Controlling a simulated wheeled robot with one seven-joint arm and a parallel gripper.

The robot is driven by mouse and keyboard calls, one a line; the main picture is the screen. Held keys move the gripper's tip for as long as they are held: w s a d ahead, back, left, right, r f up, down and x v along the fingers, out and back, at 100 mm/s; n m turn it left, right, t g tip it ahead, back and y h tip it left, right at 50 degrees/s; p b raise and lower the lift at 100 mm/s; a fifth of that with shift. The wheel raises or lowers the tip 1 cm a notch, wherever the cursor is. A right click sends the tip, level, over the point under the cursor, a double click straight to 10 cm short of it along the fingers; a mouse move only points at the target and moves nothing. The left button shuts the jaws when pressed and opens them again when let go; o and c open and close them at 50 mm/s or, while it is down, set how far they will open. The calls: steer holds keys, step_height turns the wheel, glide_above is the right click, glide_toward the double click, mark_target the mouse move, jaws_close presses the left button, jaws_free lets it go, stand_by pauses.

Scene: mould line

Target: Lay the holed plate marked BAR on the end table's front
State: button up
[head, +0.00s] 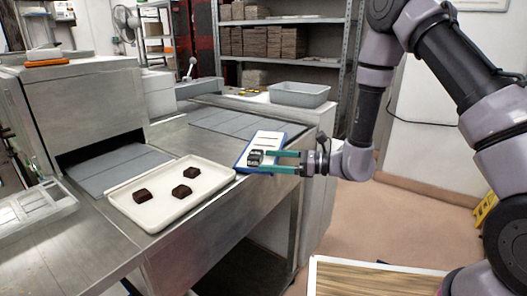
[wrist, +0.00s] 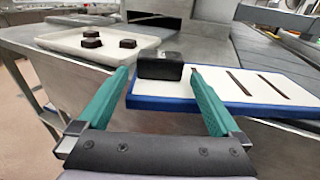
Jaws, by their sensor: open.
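A white plate with a blue edge and dark slots (head: 265,139) lies flat on the steel table (head: 225,196) near its front edge; it also shows in the wrist view (wrist: 255,98). I cannot read a BAR mark on it. A small black block (wrist: 160,67) stands on the plate's near left part; in the head view the block (head: 255,157) shows pale marks too small to read. In the wrist view the fingertips (wrist: 158,74) are either side of the block; contact is unclear.
A cream tray (head: 156,214) with three dark pieces sits left of the plate. A grey bin (head: 299,94) stands behind it. A steel machine housing (head: 85,100) rises at the left.

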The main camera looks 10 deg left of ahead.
mark_target(262, 159)
steer(key=a, duration=0.5)
steer(key=shift+f, duration=0.1)
jaws_close()
